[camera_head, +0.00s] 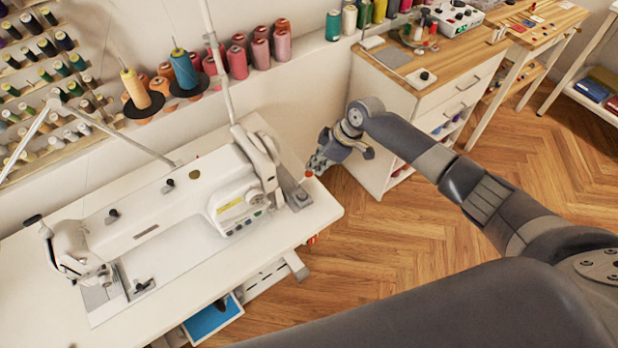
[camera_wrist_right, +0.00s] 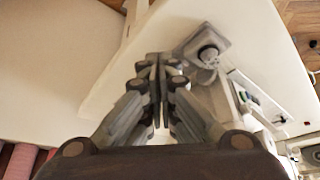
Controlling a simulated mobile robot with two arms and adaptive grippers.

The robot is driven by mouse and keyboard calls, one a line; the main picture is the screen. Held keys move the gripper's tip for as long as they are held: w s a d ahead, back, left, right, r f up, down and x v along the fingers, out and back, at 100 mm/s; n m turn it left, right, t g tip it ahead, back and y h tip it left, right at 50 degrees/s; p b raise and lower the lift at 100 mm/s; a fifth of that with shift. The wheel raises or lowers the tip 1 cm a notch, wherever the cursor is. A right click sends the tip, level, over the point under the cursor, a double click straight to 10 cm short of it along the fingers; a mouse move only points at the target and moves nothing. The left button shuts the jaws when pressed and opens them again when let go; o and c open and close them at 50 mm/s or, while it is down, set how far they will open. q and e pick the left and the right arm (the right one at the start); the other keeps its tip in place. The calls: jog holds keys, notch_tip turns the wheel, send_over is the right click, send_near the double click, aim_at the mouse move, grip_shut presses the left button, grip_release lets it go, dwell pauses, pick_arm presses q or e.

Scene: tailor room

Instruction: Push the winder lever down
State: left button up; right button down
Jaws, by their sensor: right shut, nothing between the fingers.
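The white sewing machine (camera_head: 170,215) stands on the white table at the left. At its right end is a grey unit (camera_head: 292,190) beside the handwheel; in the wrist view a grey plate with a round pale knob (camera_wrist_right: 208,56) shows on the tabletop. I cannot make out the winder lever for certain in either view. My right gripper (camera_head: 316,166) is just right of the grey unit, above the table's back right edge. My left gripper is out of view.
Thread spools (camera_head: 240,55) line the ledge behind the machine, and a thin rod rises near its right end. A white cabinet (camera_head: 400,115) with a wooden top stands right of the gripper. Open wooden floor (camera_head: 375,245) lies in front.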

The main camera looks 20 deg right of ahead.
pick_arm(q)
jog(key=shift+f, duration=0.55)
pick_arm(e)
jog(key=shift+w+a+f, duration=0.15)
jog(key=shift+a+f, duration=0.05)
jog(key=shift+f, duration=0.35)
notch_tip(320, 180, down, 3)
jog(key=b, duration=0.3)
jog(key=shift+f, duration=0.1)
jog(key=shift+d+r+p, duration=0.1)
jog(key=shift+r+p, duration=0.35)
jog(key=shift+p, duration=0.1)
jog(key=shift+s+d+r+p, duration=0.45)
jog(key=shift+s+d+p, duration=0.1)
jog(key=shift+d+p, duration=0.25)
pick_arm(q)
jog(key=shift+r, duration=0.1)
pick_arm(e)
jog(key=shift+s+d, duration=0.25)
jog(key=shift+d, duration=0.15)
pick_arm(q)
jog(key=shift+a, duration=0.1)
pick_arm(e)
jog(key=shift+w, duration=0.1)
